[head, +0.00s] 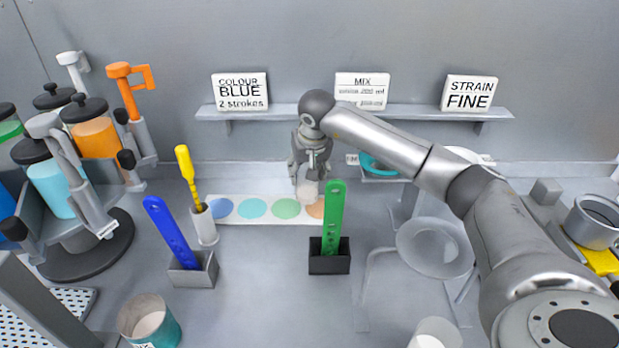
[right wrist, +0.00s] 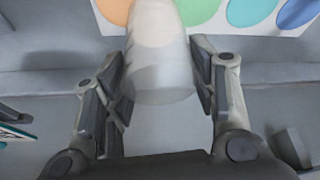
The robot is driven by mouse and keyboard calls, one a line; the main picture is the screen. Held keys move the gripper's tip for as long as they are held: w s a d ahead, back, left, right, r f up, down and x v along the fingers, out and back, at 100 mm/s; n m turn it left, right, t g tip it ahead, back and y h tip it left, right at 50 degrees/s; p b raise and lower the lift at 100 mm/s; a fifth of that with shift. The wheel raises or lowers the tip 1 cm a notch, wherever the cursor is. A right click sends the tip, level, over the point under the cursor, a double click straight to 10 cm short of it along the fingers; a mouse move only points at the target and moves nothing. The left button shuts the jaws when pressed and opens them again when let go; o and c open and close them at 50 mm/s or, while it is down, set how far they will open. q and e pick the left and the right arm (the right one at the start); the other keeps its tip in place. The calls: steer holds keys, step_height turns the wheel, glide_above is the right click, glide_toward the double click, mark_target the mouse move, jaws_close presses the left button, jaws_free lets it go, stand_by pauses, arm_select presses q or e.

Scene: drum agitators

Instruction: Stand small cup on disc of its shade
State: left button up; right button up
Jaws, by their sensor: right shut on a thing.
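The small cup (head: 307,190) is translucent and pale, with a faint peach tint in the right wrist view (right wrist: 160,65). My right gripper (head: 312,168) is shut on it, with a finger on each side in the wrist view (right wrist: 162,85). A white strip (head: 236,198) bears a row of discs: a blue disc (head: 219,208), a light blue disc (head: 252,208), a green disc (head: 286,208) and an orange disc (head: 317,208). The cup is at the strip between the green and orange discs. I cannot tell whether its base touches. My left gripper is not in view.
A green scoop in a black holder (head: 329,262) stands before the strip's right end. A blue scoop (head: 170,234) and a yellow-handled tool (head: 189,172) stand left. A clear funnel (head: 435,247) is at right. Bottles on a round stand (head: 89,258) fill the left.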

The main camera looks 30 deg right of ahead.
steer(key=f+p, duration=0.1)
steer(key=f, duration=0.2)
steer(key=shift+d+p, duration=0.35)
steer(key=shift+p, duration=0.05)
steer(key=shift+f, duration=0.5)
steer(key=o, duration=1.2)
steer(key=shift+f, duration=0.15)
steer(key=shift+c, duration=0.2)
steer(key=b+v, duration=0.3)
steer(key=v, duration=0.9)
